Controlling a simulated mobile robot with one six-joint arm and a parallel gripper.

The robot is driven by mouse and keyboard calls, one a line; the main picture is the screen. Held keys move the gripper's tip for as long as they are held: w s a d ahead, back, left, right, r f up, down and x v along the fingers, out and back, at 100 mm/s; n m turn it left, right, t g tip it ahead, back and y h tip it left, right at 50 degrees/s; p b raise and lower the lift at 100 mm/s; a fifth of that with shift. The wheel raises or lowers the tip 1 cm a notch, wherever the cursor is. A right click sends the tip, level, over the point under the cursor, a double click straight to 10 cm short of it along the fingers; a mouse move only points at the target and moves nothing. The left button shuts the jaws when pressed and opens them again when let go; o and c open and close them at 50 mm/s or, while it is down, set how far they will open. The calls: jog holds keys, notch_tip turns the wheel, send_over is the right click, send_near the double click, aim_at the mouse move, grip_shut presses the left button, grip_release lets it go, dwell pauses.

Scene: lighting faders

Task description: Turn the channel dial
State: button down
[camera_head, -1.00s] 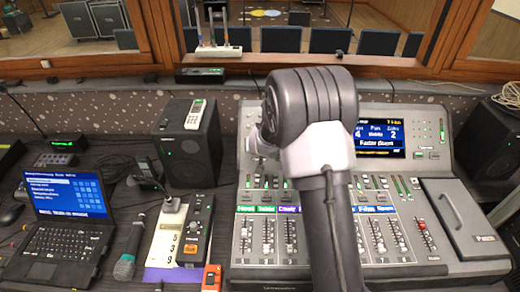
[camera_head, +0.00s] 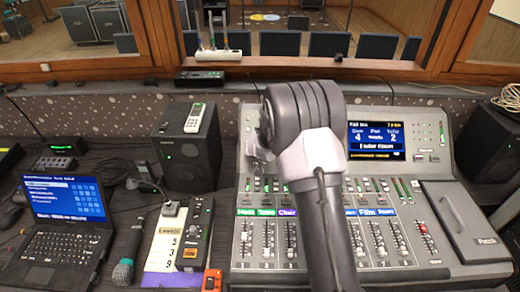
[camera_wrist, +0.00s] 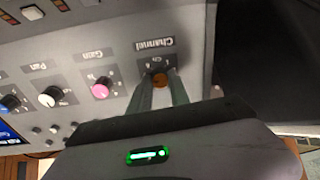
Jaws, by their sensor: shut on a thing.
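The channel dial (camera_wrist: 159,79) is a small orange-brown knob under the "Channel" label on the grey console panel in the wrist view. My gripper (camera_wrist: 160,92) is shut on it, with one finger on each side of the knob. In the head view my arm hides the dial and the fingertips, at the left part of the mixing console (camera_head: 405,262). The dial's pointer and exact setting are too small to read.
A pink Gain knob (camera_wrist: 101,90) and a white Pan knob (camera_wrist: 49,97) sit beside the dial. The console's screen (camera_head: 376,140) is lit. A speaker (camera_head: 188,150), laptop (camera_head: 62,215) and microphone (camera_head: 127,255) stand to the left.

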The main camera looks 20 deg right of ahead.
jog(key=m, duration=0.4)
jog(key=shift+m+h, duration=0.3)
jog(key=shift+m, duration=1.9)
jog(key=c, duration=1.2)
grip_release()
